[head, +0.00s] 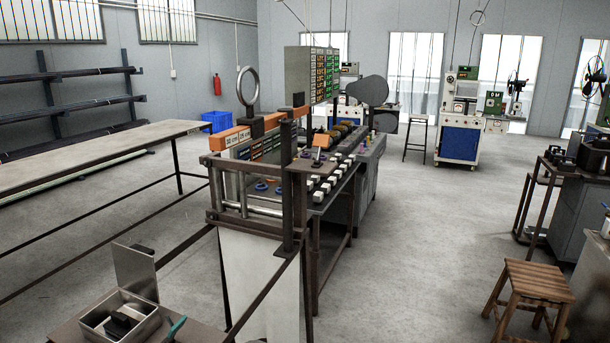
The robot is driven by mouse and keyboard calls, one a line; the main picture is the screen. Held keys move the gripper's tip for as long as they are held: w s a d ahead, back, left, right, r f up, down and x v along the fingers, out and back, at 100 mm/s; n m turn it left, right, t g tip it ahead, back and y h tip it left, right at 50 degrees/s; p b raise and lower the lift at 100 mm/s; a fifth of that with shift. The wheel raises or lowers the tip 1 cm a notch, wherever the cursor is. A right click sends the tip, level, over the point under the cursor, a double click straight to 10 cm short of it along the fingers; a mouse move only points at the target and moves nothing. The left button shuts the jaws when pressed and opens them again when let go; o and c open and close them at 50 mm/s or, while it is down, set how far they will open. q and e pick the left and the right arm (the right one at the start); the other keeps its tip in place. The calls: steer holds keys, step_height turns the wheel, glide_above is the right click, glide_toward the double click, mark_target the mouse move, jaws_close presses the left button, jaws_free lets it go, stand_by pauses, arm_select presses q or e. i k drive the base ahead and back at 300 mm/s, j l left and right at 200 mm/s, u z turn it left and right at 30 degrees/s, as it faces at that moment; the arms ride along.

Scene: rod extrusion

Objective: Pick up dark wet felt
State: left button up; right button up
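An open metal box (84,325) with a raised lid (135,272) stands on a low surface at the bottom left of the head view. A small dark block-like piece (118,325) lies in it beside a paler piece. The dark piece may be the dark wet felt, but it is too small to tell for sure. Neither of my grippers shows in this view.
A teal-handled tool (177,328) lies right of the box. The extrusion machine (262,265) with its metal frame stands in the middle. A long table (90,160) runs along the left. A wooden stool (535,283) stands at the lower right. The floor between is clear.

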mark_target(120, 323)
steer(key=i+l+u, duration=0.1)
steer(key=u, duration=0.35)
steer(key=l+u, duration=0.1)
steer(key=u, duration=0.4)
steer(key=i+l+u, duration=0.1)
steer(key=u, duration=0.35)
steer(key=l+u, duration=0.2)
steer(key=u, duration=0.25)
steer(key=l+u, duration=0.3)
steer(key=l, duration=0.35)
steer(key=l+u, duration=0.3)
steer(key=l, duration=0.35)
steer(key=k+l+u, duration=0.3)
steer(key=l, duration=0.3)
steer(key=k+l, duration=0.1)
steer(key=l, duration=1.05)
steer(key=k, duration=0.05)
